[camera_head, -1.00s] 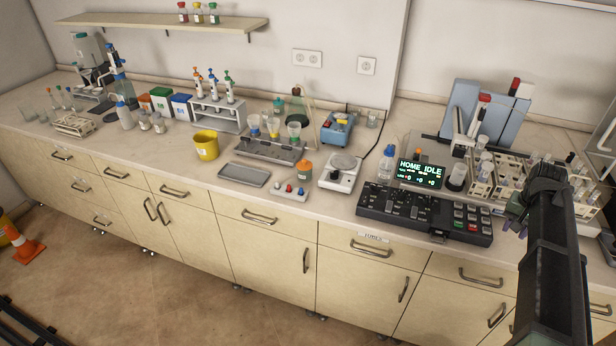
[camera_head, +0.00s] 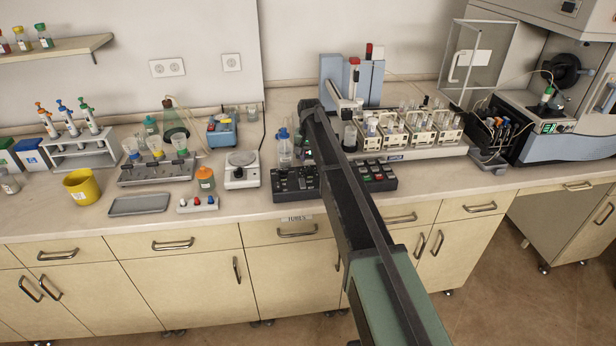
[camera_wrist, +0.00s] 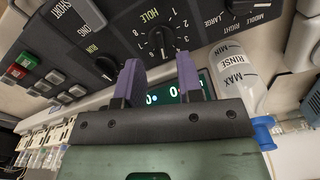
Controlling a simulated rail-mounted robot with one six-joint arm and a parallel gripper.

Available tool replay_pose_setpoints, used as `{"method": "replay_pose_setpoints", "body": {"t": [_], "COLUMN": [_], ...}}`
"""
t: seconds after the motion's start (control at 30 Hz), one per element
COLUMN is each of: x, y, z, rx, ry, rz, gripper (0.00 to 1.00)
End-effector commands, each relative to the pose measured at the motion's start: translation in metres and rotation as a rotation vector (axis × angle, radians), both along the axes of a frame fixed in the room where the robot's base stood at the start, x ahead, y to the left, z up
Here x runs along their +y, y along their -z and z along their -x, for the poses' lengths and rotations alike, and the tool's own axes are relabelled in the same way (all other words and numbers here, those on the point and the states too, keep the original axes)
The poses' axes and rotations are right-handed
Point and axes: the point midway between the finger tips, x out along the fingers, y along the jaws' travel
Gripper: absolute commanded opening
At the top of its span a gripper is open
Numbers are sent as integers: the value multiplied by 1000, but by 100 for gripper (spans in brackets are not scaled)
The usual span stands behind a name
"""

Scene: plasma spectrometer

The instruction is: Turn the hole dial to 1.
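The black hole dial (camera_wrist: 160,42), with the word HOLE and small numbers around it, is on the control panel (camera_head: 378,178) in front of the tube racks. I cannot tell surely which number its pointer marks. In the wrist view my gripper (camera_wrist: 158,78) is open, its two purple fingers apart and empty. The dial shows beyond the gap between the fingertips; no contact is visible. In the head view my arm covers the middle of the panel and hides the dial and fingers.
Another dial, marked RUN (camera_wrist: 108,67), and several buttons lie beside the hole dial. A wash bottle (camera_head: 285,150) stands behind the panel's left end; its blue cap (camera_wrist: 264,128) is close to my gripper's right side. Tube racks (camera_head: 410,135) stand behind the panel.

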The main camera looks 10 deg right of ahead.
Motion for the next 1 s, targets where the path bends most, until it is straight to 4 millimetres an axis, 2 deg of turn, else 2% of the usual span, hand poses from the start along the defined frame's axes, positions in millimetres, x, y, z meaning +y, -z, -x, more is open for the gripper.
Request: {"method": "replay_pose_setpoints", "body": {"t": [0.03,0.2,0.47,0.6,0.7,1.0], "x": [0,0,0,0,0,0], "y": [24,41,38,38,38,38], "z": [0,0,0,0,0,0], "rx": [0,0,0,0,0,0], "ry": [0,0,-1,-1,-1,-14], "rz": [0,0,0,0,0,0], "gripper": [34,34,32,11,0,0]}}
